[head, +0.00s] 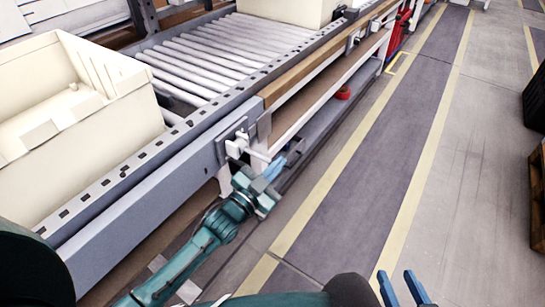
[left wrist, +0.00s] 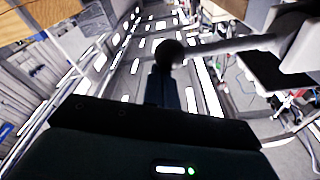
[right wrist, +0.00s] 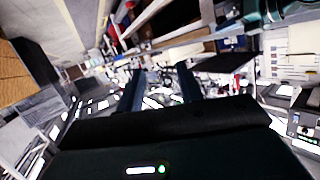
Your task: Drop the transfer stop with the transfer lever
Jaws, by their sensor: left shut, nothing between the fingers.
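The transfer lever (head: 258,155) sticks out from a white mount (head: 237,145) on the side of the roller conveyor. In the left wrist view the lever is a grey rod (left wrist: 230,45) ending in a round black knob (left wrist: 172,53). My left gripper (head: 274,168) is at the lever's outer end; its fingers (left wrist: 163,80) are shut and empty, with the tips at the knob. I cannot tell whether they touch it. My right gripper (head: 403,288) is open and empty, low over the aisle, away from the lever. I cannot clearly pick out the transfer stop.
A cream crate (head: 110,135) stands on the conveyor at left. The bare rollers (head: 220,55) lie beyond it, with another cream box (head: 285,10) at the back. A lower shelf runs under the conveyor. The aisle floor (head: 375,140) at right is clear; a wooden pallet (head: 538,190) stands at the far right.

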